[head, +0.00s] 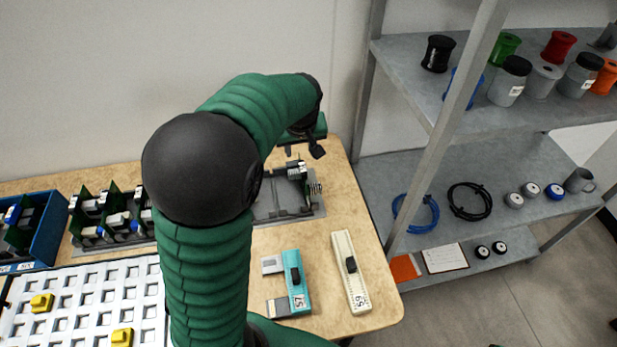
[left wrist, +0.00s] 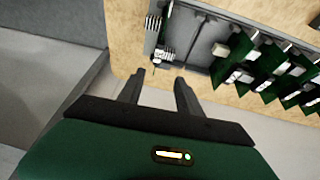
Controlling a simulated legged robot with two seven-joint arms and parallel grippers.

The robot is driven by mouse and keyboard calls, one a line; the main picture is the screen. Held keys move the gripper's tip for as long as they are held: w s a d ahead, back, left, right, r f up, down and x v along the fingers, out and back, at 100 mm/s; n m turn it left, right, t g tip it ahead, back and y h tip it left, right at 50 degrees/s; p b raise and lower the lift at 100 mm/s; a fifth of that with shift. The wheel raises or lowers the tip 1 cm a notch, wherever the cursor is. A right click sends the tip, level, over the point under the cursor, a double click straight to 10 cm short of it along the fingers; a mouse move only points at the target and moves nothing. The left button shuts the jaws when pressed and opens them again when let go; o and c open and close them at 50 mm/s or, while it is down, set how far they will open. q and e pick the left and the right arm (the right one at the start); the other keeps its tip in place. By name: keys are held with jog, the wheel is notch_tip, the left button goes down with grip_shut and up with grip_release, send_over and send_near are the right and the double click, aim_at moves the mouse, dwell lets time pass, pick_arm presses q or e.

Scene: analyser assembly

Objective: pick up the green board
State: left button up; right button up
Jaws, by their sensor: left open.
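Several green boards stand upright in a row in a grey tray (head: 268,208). The ones at the left (head: 100,215) show clearly in the head view; my arm hides the middle of the row. Boards with white and silver parts (left wrist: 245,62) show at the right of the left wrist view. One more board (head: 313,188) with silver connectors stands at the tray's right end, and its connectors (left wrist: 160,52) show in the left wrist view. My left gripper (head: 303,152) is open and empty behind that end; its fingers (left wrist: 158,80) point toward it. My right gripper is out of view.
A blue bin (head: 45,238) and a white grid tray with yellow pieces (head: 122,337) are at the left. A teal tool (head: 296,280) and a cream one (head: 350,270) lie at the table's front right. A grey shelf (head: 400,70) with spools and jars stands at right.

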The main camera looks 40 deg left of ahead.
pick_arm(q)
send_over(300, 164)
jog(key=s+d, duration=0.1)
jog(key=d, duration=0.1)
jog(key=f, duration=0.6)
jog(key=shift+s+a+f, duration=0.2)
jog(key=shift+a+f, duration=0.05)
jog(key=shift+w+d+f, duration=0.15)
jog(key=shift+d+f, duration=0.05)
jog(key=shift+d, duration=0.05)
jog(key=shift+d+f, duration=0.25)
jog(key=shift+b+x, duration=0.3)
jog(key=shift+x, duration=1.9)
jog(key=shift+a, duration=0.55)
jog(key=shift+c, duration=1.6)
jog(key=shift+d+r, duration=0.1)
jog(key=shift+d, duration=0.15)
jog(key=shift+c, duration=1.1)
jog(key=shift+d+r, duration=0.1)
jog(key=shift+d, duration=0.25)
grip_shut()
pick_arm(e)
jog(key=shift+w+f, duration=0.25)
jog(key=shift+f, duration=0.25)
pick_arm(q)
jog(key=shift+a, duration=0.15)
